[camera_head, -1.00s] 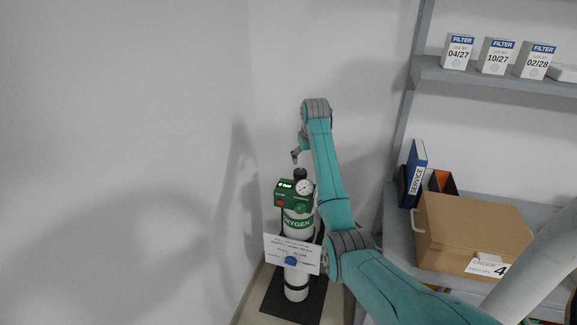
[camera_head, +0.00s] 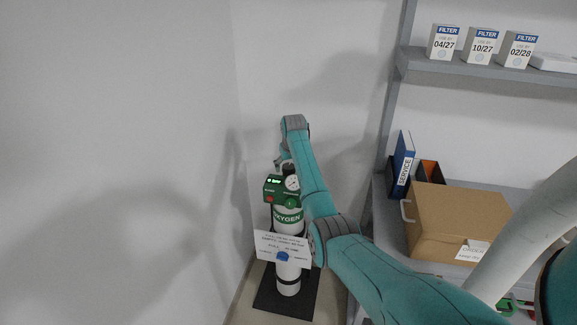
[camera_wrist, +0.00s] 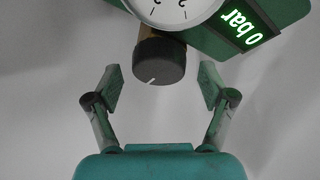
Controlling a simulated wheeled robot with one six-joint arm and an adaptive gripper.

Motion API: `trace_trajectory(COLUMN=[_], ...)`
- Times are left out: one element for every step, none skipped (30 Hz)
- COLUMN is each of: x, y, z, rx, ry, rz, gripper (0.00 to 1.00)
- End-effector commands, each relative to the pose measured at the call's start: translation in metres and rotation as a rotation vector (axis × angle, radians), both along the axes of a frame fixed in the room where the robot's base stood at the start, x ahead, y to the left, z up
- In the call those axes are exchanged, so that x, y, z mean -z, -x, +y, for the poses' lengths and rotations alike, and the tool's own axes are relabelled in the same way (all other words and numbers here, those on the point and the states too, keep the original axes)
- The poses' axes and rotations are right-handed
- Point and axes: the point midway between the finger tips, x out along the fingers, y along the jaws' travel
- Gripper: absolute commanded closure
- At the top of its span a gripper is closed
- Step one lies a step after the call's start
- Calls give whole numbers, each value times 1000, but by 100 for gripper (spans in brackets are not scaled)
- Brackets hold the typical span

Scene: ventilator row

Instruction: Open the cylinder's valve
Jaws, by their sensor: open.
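The oxygen cylinder (camera_head: 288,217) stands upright in the corner with a green valve block (camera_head: 274,188) on top. A black knob (camera_wrist: 158,62) with a white mark shows in the wrist view, in front of the round gauge (camera_wrist: 172,8). The lit display (camera_wrist: 240,28) reads 0 bar. My gripper (camera_wrist: 160,82) is open, one finger on each side of the knob, with gaps to both; it holds nothing. In the head view my gripper (camera_head: 279,163) is small and partly hidden beside the cylinder's top.
A white sign (camera_head: 281,246) hangs in front of the cylinder, which stands on a dark base plate (camera_head: 267,301). Walls are close behind and left. To the right are a shelf with filter boxes (camera_head: 481,46), a blue service binder (camera_head: 402,164) and a cardboard box (camera_head: 455,215).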

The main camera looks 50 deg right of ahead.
Motion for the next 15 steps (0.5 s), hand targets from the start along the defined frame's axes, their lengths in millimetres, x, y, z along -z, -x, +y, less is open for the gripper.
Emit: trace_trajectory(x=[2, 2, 3, 3, 3, 3, 3, 3, 3, 3, 3, 3, 3, 3, 3], y=[0, -1, -1, -1, -1, -1, -1, -1, -1, -1, -1, -1, -1, -1, -1], z=[-1, -1, -1, -1, -1, -1, -1, -1, -1, -1, -1, -1, -1, -1, -1], rx=[0, 0, 0, 0, 0, 0, 0, 0, 0, 0, 0, 0, 0, 0, 0], ry=[-1, -1, -1, -1, -1, 0, 0, 0, 0, 0, 0, 0, 0, 0, 0], rz=[1, 1, 1, 1, 1, 0, 0, 0, 0, 0, 0, 0, 0, 0, 0], gripper=[18, 18, 18, 18, 18, 18, 18, 18, 18, 21, 28, 38, 46, 53, 63])
